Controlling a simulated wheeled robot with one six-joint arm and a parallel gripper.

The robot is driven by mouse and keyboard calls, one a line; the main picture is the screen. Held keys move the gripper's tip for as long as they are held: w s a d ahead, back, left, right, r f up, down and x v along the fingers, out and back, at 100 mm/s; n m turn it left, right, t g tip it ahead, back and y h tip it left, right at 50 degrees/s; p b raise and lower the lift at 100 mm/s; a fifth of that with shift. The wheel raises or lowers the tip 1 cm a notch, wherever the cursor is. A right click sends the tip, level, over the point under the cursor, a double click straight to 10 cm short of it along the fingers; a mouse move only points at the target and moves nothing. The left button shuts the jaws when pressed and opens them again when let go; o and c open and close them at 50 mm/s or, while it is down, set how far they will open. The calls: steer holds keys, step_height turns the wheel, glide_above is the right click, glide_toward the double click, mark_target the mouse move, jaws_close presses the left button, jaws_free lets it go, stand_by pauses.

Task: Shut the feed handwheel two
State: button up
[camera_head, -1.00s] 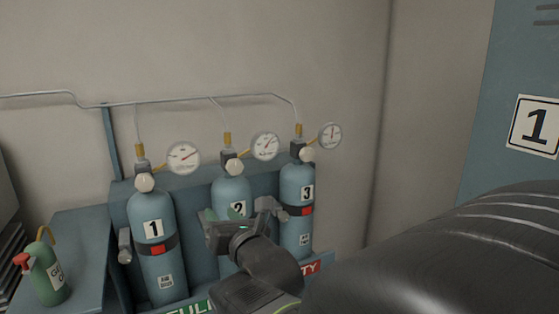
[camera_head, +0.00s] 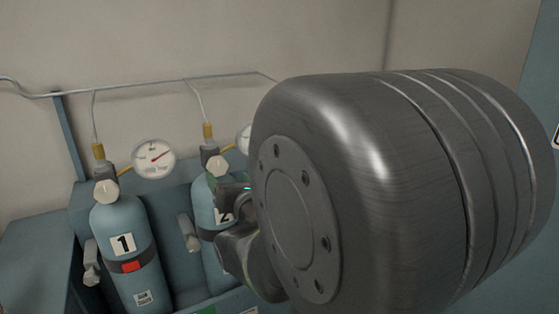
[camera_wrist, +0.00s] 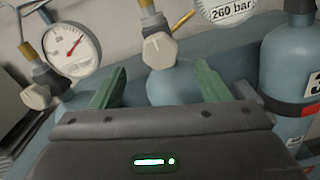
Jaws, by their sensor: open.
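The feed handwheel two is a pale faceted knob (camera_head: 217,166) on the valve atop the blue cylinder marked 2 (camera_head: 204,214). In the wrist view the knob (camera_wrist: 158,50) sits centred ahead of the gap between my fingers. My gripper (camera_wrist: 158,86) is open, with one green finger on each side of cylinder two's top. The knob looks beyond the fingertips, and I see no contact. In the head view my gripper shows only partly, in front of cylinder two; my arm hides the rest.
Cylinder one (camera_head: 124,245) stands to the left, with its own knob (camera_head: 106,191) and a gauge (camera_head: 154,158). Cylinder three (camera_wrist: 283,62) shows at the right of the wrist view. Thin pipes (camera_head: 150,83) run along the wall. My arm blocks the head view's right side.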

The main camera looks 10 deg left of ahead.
mark_target(219, 168)
steer(key=p+x, duration=0.2)
steer(key=x, duration=0.6)
steer(key=shift+w+a, duration=0.3)
steer(key=c, duration=1)
